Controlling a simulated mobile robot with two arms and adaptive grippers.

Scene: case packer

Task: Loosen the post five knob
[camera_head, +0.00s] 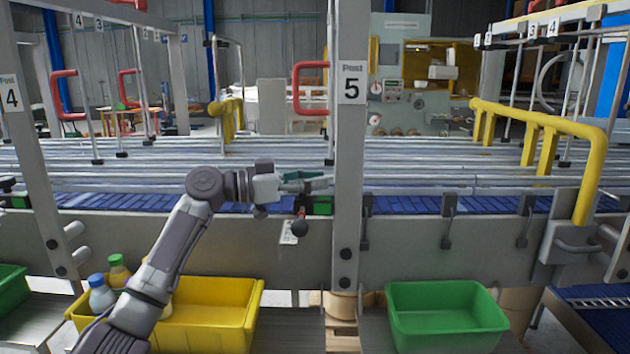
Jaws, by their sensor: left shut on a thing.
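Post five (347,150) is a grey upright with a label reading "Post 5" near its top. My left gripper (318,181) reaches in from the left over the conveyor's near edge, its greenish fingers at the left side of the post. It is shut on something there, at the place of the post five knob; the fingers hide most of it. A black ball (300,228) on a short red stem hangs just below the gripper, apart from the fingertips, beside a small tag. My right gripper is not in view.
Two black round fasteners (346,254) sit lower on the post. A yellow bin (215,310) with bottles stands below my left arm, a green bin (446,312) to the right. A yellow rail (545,118) crosses the right side. The conveyor bed (430,160) is empty.

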